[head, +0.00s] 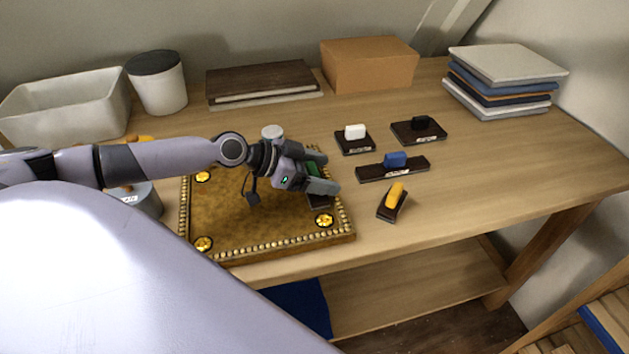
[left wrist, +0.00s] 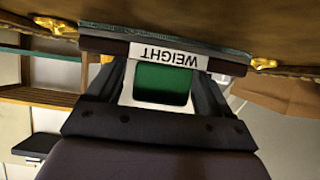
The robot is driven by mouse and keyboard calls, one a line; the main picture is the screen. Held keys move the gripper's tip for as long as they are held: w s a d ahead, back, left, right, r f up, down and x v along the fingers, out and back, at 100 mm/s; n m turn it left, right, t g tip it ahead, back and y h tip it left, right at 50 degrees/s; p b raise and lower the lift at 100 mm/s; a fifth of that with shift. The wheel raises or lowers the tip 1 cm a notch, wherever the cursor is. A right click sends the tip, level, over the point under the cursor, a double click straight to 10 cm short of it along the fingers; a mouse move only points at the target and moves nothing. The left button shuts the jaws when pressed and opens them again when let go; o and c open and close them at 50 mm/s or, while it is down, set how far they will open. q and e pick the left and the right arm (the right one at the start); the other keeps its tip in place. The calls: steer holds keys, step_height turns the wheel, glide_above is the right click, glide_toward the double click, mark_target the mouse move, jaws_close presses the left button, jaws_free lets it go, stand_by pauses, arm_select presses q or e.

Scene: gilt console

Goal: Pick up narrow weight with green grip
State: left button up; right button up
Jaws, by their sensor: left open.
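The weight with the green grip (left wrist: 162,84) shows in the left wrist view, upside down, with a dark base and a white label reading WEIGHT. In the head view its dark base (head: 318,202) shows on the right part of the gilt board (head: 225,215), partly hidden by my left gripper (head: 321,173). In the left wrist view the open fingers of my left gripper (left wrist: 160,98) stand on either side of the green grip. Whether they touch it I cannot tell. My right gripper is not in view.
To the right lie weights with white (head: 355,131), black (head: 420,123), blue (head: 395,160) and yellow (head: 396,193) grips. Behind stand a white bin (head: 65,108), a lidded canister (head: 160,85), a cardboard box (head: 370,65) and stacked books (head: 505,80).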

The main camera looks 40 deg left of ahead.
arm_select(q)
steer(key=c, duration=1.4)
steer(key=shift+o, duration=0.2)
steer(key=shift+r, duration=0.1)
step_height(320, 180, up, 20)
steer(key=shift+p, duration=0.35)
